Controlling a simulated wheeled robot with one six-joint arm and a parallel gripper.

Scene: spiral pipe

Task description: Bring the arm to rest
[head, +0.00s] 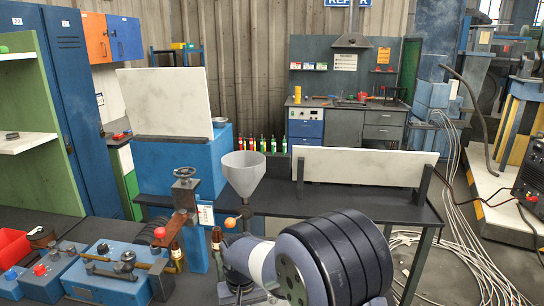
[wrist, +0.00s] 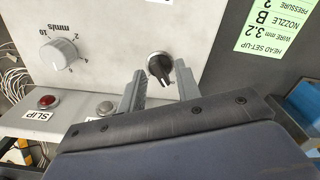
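My gripper (wrist: 160,78) is in the wrist view with its two grey fingers spread apart. A black knob (wrist: 160,67) on a light grey panel (wrist: 105,30) shows between the fingertips. I see nothing held, and I cannot tell how far the tips are from the panel. In the head view my arm (head: 335,258) fills the lower right, with its large dark rounded joint in front of the bench; my gripper does not show there.
In the wrist view, the panel has a grey dial (wrist: 60,53) and a red lamp (wrist: 47,101). In the head view, a funnel (head: 243,172) stands behind my arm. A blue device (head: 108,275) sits at lower left, and a white board (head: 362,167) stands on the dark bench.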

